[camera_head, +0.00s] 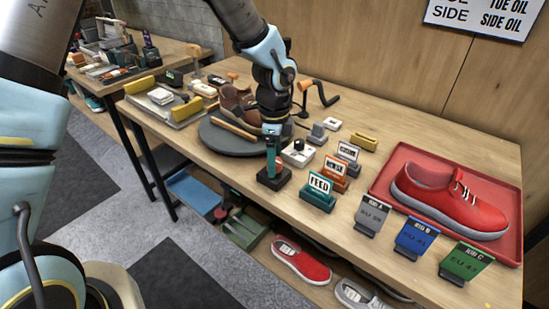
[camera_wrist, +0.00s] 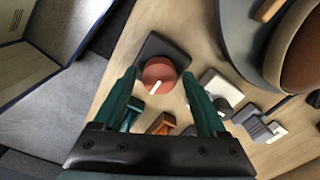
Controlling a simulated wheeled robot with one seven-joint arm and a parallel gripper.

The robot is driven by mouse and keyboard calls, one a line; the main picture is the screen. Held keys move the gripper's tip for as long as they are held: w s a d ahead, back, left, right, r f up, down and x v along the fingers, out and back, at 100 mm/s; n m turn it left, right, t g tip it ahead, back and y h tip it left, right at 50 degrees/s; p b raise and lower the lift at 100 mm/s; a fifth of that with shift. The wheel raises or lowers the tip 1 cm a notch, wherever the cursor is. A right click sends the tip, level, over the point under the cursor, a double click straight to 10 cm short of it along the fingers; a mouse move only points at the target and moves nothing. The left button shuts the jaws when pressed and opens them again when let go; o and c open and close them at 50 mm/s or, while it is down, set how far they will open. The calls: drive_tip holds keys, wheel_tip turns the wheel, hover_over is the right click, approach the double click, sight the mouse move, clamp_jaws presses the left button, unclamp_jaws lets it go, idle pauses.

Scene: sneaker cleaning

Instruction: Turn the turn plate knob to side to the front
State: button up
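The round red knob (camera_wrist: 159,70) sits on a dark square base (camera_wrist: 157,49) in the wrist view. Its white pointer line points down and slightly left in that picture. My gripper (camera_wrist: 159,77) is open, with one teal finger on each side of the knob. A gap shows between the fingers and the knob, and I cannot tell any contact. The dark round turn plate (camera_head: 222,142) holds a brown shoe (camera_head: 232,97).
Label stands, including a teal FEED sign (camera_head: 318,190) and an orange one (camera_head: 335,172), stand close right of the base. A white block (camera_head: 297,153) is nearby. A red tray (camera_head: 390,182) with a red sneaker (camera_head: 455,200) lies at the right. The front table edge is close.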

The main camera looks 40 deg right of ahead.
drive_tip(key=shift+o, duration=0.4)
drive_tip(key=shift+r, duration=0.1)
wheel_tip(320, 180, up, 11)
drive_tip(key=b, duration=0.2)
drive_tip(key=shift+f, duration=0.2)
drive_tip(key=w+a+n, duration=0.5)
drive_tip(key=a+n, duration=0.1)
drive_tip(key=a, duration=0.4)
drive_tip(key=w+a+n, duration=0.6)
drive_tip(key=a, duration=0.4)
drive_tip(key=s+a+f+n+t, duration=0.1)
drive_tip(key=s+a+n, duration=0.1)
drive_tip(key=a+n, duration=1.2)
drive_tip(key=a, duration=0.6)
drive_tip(key=shift+a+t, duration=0.3)
